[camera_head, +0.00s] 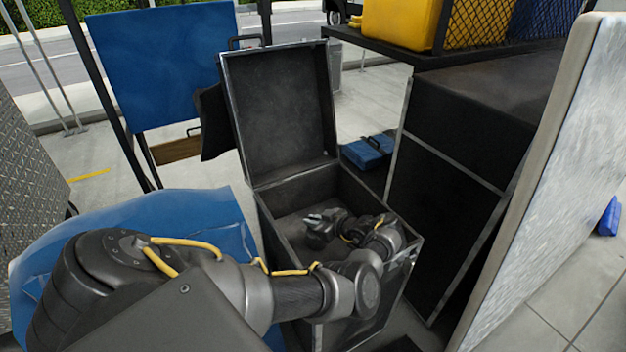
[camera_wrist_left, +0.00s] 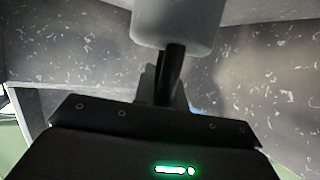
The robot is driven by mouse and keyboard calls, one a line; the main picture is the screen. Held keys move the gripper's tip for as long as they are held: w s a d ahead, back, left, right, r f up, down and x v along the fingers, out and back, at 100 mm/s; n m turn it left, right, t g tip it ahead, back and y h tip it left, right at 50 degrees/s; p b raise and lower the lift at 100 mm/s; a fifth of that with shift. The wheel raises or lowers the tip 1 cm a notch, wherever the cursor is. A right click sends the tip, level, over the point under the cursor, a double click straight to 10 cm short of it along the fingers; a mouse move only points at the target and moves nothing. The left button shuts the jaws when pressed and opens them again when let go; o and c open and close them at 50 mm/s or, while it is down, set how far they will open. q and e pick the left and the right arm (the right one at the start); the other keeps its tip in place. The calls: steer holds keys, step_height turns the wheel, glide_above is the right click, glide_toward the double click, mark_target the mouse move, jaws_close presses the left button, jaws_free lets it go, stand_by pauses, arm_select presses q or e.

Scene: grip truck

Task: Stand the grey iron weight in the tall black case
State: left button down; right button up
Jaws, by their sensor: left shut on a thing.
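The tall black case (camera_head: 279,108) stands open with its lid tipped up and back. My left arm reaches over its front rim, and my left gripper (camera_head: 316,222) is down inside the case. In the left wrist view my left gripper (camera_wrist_left: 168,90) is shut on the dark stem of a pale grey rounded body, which I take for the grey iron weight (camera_wrist_left: 178,22). Speckled dark case walls surround it there. In the head view the weight is hard to tell from the gripper. I cannot tell whether it touches the case floor. My right gripper is out of view.
A blue cloth-like cover (camera_head: 150,210) lies left of the case, under my arm. A dark cabinet (camera_head: 455,150) stands close on the right, beside a pale panel (camera_head: 550,170). A blue box (camera_head: 368,151) lies on the ground behind.

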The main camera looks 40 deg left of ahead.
arm_select(q)
steer(key=shift+w+r, duration=0.1)
steer(key=shift+r, duration=0.05)
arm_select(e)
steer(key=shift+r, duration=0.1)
arm_select(q)
steer(key=c, duration=1.7)
jaws_free()
steer(key=shift+o, duration=1.2)
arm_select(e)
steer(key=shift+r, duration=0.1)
